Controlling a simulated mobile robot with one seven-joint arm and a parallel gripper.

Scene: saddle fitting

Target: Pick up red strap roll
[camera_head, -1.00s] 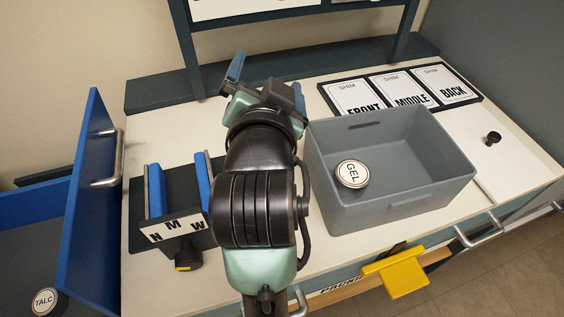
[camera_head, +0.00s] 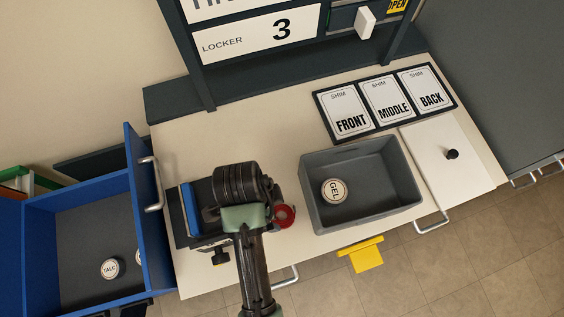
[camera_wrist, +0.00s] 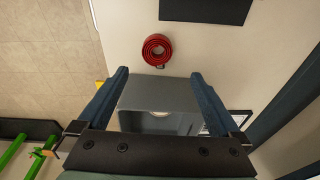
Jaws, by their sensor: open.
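The red strap roll (camera_head: 285,216) lies on the pale worktop, just left of the grey bin. My arm partly covers it in the head view. In the wrist view the whole roll (camera_wrist: 157,50) shows as a flat red coil with a small dark centre. My gripper (camera_wrist: 159,75) is open and empty, with its two blue-grey fingers wide apart. The roll appears just beyond the fingertips, roughly centred between them, and does not touch them. The gripper's fingers cannot be made out in the head view.
The grey bin (camera_head: 312,194) holds a round GEL tin (camera_head: 334,191) and shows beneath my fingers. A dark holder with a blue panel (camera_head: 190,209) stands left of my arm. An open blue drawer (camera_head: 40,215) is at left. Shim cards (camera_head: 387,108) lie behind the bin.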

